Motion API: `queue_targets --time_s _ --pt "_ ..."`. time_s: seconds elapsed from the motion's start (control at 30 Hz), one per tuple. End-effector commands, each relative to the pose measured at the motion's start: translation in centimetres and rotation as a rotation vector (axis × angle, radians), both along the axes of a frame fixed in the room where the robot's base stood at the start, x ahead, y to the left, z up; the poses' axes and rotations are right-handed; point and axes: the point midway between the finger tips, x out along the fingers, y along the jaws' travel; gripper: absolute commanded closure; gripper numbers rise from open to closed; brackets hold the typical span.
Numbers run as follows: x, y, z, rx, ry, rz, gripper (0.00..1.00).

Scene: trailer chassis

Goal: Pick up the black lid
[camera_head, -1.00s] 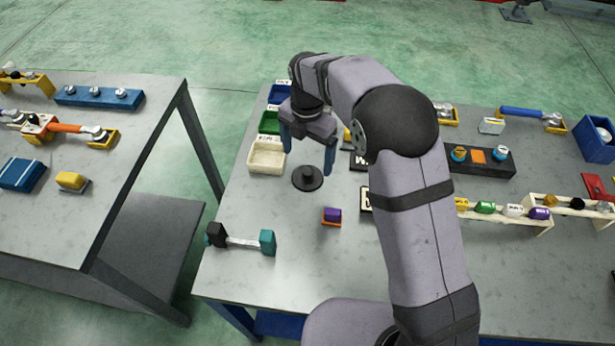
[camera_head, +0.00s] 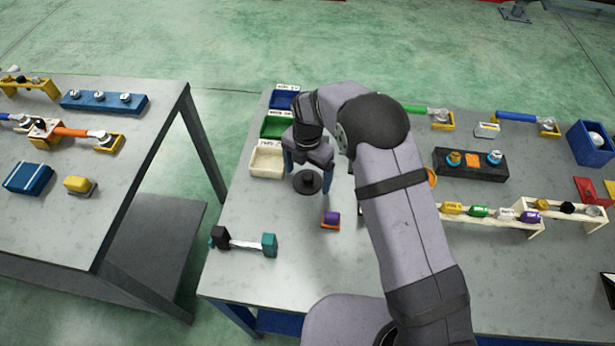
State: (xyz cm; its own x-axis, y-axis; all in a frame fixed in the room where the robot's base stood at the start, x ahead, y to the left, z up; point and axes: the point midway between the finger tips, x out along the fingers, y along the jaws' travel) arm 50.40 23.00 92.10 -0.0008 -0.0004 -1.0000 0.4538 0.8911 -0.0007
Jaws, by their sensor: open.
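The black lid (camera_head: 307,182) is a flat round disc with a small knob on top. It lies on the grey table (camera_head: 240,212), in front of the small bins. My gripper (camera_head: 308,176) is directly over the lid, pointing down, with its two blue fingers open on either side of the knob. The fingertips are close to the lid; whether they touch it cannot be told.
White (camera_head: 266,161), green (camera_head: 276,125) and blue (camera_head: 283,97) bins stand behind and left of the lid. A purple and orange block (camera_head: 331,219) sits in front of it, and a dumbbell-like part (camera_head: 244,243) lies front left. Between them the table is clear.

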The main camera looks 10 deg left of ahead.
Motion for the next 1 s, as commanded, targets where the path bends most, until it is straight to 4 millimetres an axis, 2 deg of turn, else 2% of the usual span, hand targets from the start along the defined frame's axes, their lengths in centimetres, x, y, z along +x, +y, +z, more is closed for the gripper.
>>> queue_targets --time_s 0.27,0.3,0.47,0.5,0.83,1.0 --pt "0.0 0.0 -0.4 0.000 -0.001 0.000 0.11" --pt "0.0 0.0 -0.4 0.000 -0.001 0.000 0.14" --pt "0.0 0.0 -0.4 0.000 -0.001 0.000 0.52" --pt "0.0 0.0 -0.4 0.000 -0.001 0.000 0.56" --pt "0.1 0.0 -0.1 0.001 -0.002 0.000 0.56" --pt "0.1 0.1 1.2 0.002 -0.004 0.000 0.56"
